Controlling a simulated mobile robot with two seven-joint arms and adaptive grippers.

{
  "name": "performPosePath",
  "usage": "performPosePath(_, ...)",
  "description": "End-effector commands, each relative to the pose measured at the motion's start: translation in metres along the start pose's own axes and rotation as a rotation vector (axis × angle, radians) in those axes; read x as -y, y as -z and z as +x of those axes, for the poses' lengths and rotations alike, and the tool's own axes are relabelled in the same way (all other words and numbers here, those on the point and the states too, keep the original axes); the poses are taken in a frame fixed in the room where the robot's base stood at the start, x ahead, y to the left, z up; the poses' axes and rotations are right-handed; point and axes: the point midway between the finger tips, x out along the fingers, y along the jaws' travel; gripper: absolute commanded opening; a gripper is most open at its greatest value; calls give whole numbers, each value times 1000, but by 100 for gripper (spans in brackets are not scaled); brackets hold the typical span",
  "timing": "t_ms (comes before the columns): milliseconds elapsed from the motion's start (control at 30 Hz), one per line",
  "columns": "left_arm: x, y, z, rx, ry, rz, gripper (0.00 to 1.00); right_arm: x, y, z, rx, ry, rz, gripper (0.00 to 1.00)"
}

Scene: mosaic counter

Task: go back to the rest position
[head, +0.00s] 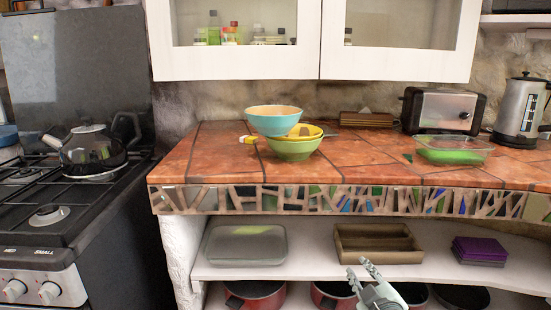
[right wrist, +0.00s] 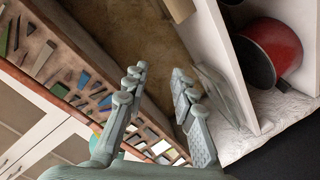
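My right gripper (head: 360,268) shows at the bottom of the head view, in front of the lower shelf and below the counter edge. It is empty, and its two fingers stand apart with a gap between them, as the right wrist view also shows (right wrist: 159,76). My left gripper is not in the head view. The rest position itself is not marked by anything visible.
The tiled counter (head: 365,165) holds stacked bowls (head: 290,149), a glass dish (head: 452,150), a toaster (head: 443,110) and a kettle (head: 519,112). The shelf (head: 310,270) below holds a wooden tray (head: 378,257). Red pots (head: 255,296) stand underneath. A stove (head: 45,215) is left.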

Motion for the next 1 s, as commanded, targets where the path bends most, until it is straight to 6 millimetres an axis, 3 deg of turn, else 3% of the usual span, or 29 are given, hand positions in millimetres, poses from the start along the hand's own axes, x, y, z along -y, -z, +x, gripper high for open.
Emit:
performPosePath(33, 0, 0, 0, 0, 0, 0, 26, 21, -36, -11, 92, 38, 51, 26)
performPosePath(200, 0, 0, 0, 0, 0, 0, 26, 84, -138, -63, 389, 150, 208, 26)
performPosePath(267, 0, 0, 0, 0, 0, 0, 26, 106, -170, -88, 493, 186, 259, 26)
performPosePath(400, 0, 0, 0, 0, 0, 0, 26, 156, -235, -155, 731, 268, 369, 26)
performPosePath(500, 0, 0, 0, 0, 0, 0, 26, 184, -268, -204, 879, 316, 432, 26)
performPosePath(600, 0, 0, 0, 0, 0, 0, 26, 204, -289, -242, 990, 351, 478, 26)
performPosePath(700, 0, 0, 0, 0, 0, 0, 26, 216, -300, -267, 1060, 371, 506, 26)
performPosePath(800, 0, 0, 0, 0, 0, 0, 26, 221, -305, -279, 1092, 381, 518, 26)
performPosePath(1000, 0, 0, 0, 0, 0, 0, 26, 222, -305, -280, 1097, 383, 519, 26)
